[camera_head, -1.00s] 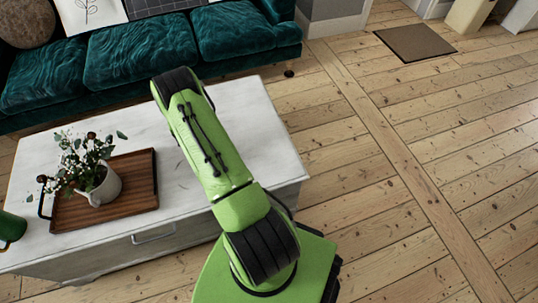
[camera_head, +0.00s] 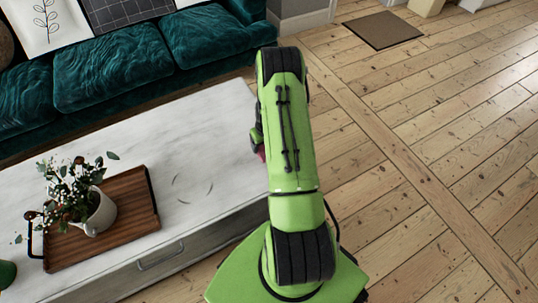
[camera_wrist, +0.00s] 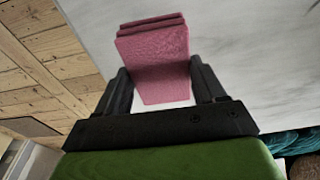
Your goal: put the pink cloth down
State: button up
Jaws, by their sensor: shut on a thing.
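The pink cloth (camera_wrist: 153,60) is a folded, thick-looking piece held between the two black fingers of my gripper (camera_wrist: 160,82) in the wrist view. My gripper is shut on it. In the head view only a small bit of the pink cloth (camera_head: 261,153) shows at the left side of my green arm, by the right end of the white table. My arm hides most of the gripper there. In the wrist view the pale tabletop (camera_wrist: 262,65) lies beyond the cloth, with floorboards to the left. I cannot tell the height of the cloth above the table.
The white table (camera_head: 190,150) carries a wooden tray (camera_head: 130,210) with a potted plant (camera_head: 95,210) at its left. A teal sofa (camera_head: 120,65) stands behind. Open floorboards (camera_head: 440,160) lie to the right.

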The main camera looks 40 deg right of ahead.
notch_tip(320, 180, down, 5)
jog(key=shift+f+b, duration=0.15)
jog(key=shift+b, duration=0.65)
jog(key=o, duration=0.9)
jog(key=shift+o, duration=0.2)
